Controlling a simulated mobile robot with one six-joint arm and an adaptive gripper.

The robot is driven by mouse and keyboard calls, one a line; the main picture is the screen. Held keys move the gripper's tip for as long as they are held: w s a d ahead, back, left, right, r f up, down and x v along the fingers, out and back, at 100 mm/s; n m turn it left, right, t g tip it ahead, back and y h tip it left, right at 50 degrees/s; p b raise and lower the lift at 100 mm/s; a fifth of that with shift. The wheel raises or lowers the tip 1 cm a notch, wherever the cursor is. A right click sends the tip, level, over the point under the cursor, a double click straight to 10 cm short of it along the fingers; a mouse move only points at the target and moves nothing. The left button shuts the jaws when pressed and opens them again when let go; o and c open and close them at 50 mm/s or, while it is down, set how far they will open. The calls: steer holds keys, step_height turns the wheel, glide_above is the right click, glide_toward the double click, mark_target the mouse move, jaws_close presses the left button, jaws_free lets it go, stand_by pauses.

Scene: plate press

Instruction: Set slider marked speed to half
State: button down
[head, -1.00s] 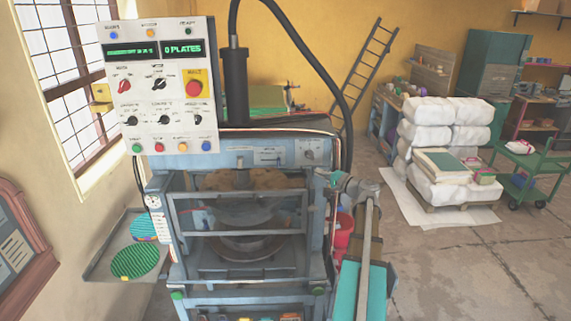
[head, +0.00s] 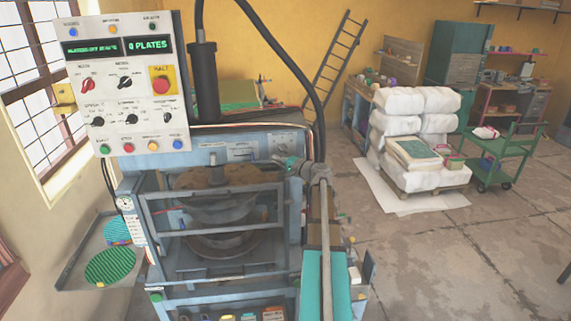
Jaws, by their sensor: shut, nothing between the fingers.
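The press (head: 215,285) is a blue-grey machine with a barred guard across its front. A plate with a short horizontal slot (head: 243,153), perhaps the slider, is on its upper front strip. Its label is too small to read, so I cannot tell whether it is marked speed or where it is set.
A white control panel (head: 135,132) with knobs, buttons, a red stop button and two green displays stands at upper left. A black cylinder (head: 204,85) and hose rise behind the press. A side tray (head: 75,270) holds round plates. Open floor lies right, before wrapped stacks (head: 405,120).

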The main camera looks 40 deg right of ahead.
mark_target(261, 158)
steer(key=w, duration=0.1)
steer(key=w+a, duration=0.2)
steer(key=shift+w+a, duration=0.25)
steer(key=shift+w, duration=0.15)
steer(key=shift+w+a, duration=0.45)
steer(key=shift+a, duration=0.1)
